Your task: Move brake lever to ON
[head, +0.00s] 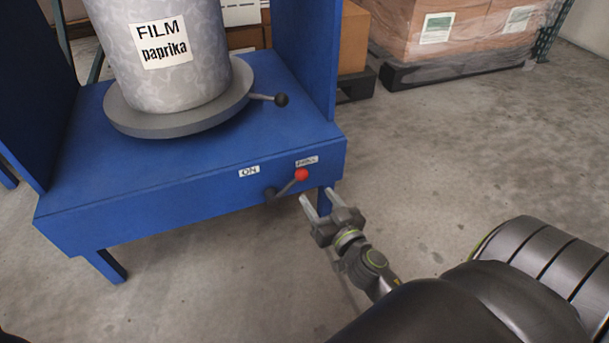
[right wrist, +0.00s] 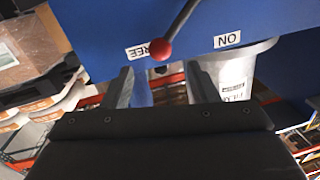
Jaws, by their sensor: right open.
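The brake lever (head: 288,186) is on the front face of the blue stand (head: 180,190). Its red knob (head: 302,174) points up and right, at the label (head: 307,161) that reads FREE in the right wrist view. The ON label (head: 249,171) is to its left. In the right wrist view the red knob (right wrist: 160,50) covers part of the FREE label (right wrist: 143,51), and the ON label (right wrist: 227,40) is at right. My right gripper (head: 318,204) is open and empty, just below and right of the knob; its fingers (right wrist: 160,85) show no contact with it. My left gripper is not in view.
A drum labelled FILM paprika (head: 165,80) stands on a round grey turntable (head: 180,120) on the stand. A black-knobbed handle (head: 270,98) sticks out from the turntable. Wrapped boxes (head: 450,35) on a pallet stand behind.

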